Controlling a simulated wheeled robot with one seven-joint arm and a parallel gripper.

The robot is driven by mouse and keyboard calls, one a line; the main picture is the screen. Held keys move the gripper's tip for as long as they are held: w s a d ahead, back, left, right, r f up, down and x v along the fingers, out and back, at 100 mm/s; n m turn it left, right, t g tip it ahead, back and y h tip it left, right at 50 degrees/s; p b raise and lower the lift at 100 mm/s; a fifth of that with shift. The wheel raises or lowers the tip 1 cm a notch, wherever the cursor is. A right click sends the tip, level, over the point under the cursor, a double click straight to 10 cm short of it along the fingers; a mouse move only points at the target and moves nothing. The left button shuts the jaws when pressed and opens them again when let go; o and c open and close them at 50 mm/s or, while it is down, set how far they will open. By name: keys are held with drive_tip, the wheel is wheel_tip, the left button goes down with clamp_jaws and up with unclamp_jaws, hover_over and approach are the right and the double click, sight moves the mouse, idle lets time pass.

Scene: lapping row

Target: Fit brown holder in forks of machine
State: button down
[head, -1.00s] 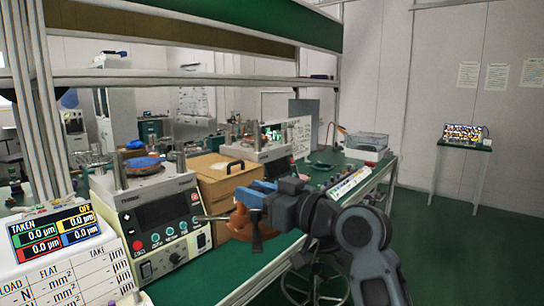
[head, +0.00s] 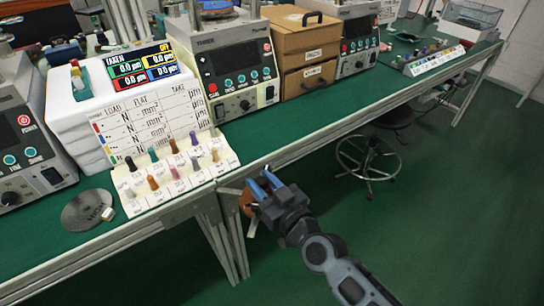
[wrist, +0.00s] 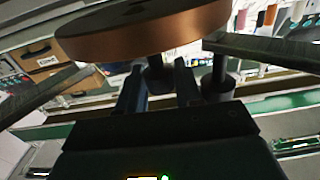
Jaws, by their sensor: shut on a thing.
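My gripper (head: 264,184), with blue fingers, is shut on the brown holder (head: 247,203) in front of the bench's front edge. The fingers partly hide the holder in the head view. In the wrist view the holder (wrist: 150,32) is a copper-brown round block across the top, above the fingers. Grey bars stick out on both sides of it there; I cannot tell what they join. Machines stand on the bench: one in the middle (head: 236,68), one cut off at the left (head: 28,145), one at the right (head: 357,42). No forks can be clearly made out.
A card stand with several coloured pegs (head: 170,180) and a metal disc (head: 88,212) are near the front edge of the green bench (head: 290,125). Brown drawers (head: 305,55) stand behind. A stool (head: 368,158) is under the bench. Floor at the right is clear.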

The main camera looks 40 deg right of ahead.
drive_tip(key=f, duration=0.1)
drive_tip(key=a+f, duration=0.1)
drive_tip(key=f, duration=0.1)
drive_tip(key=shift+a+f, duration=0.15)
drive_tip(key=shift+a, duration=0.05)
drive_tip(key=shift+a+f, duration=0.35)
drive_tip(key=shift+f, duration=0.2)
drive_tip(key=shift+a+f, duration=0.3)
drive_tip(key=shift+f, duration=0.25)
drive_tip(key=shift+d, duration=0.15)
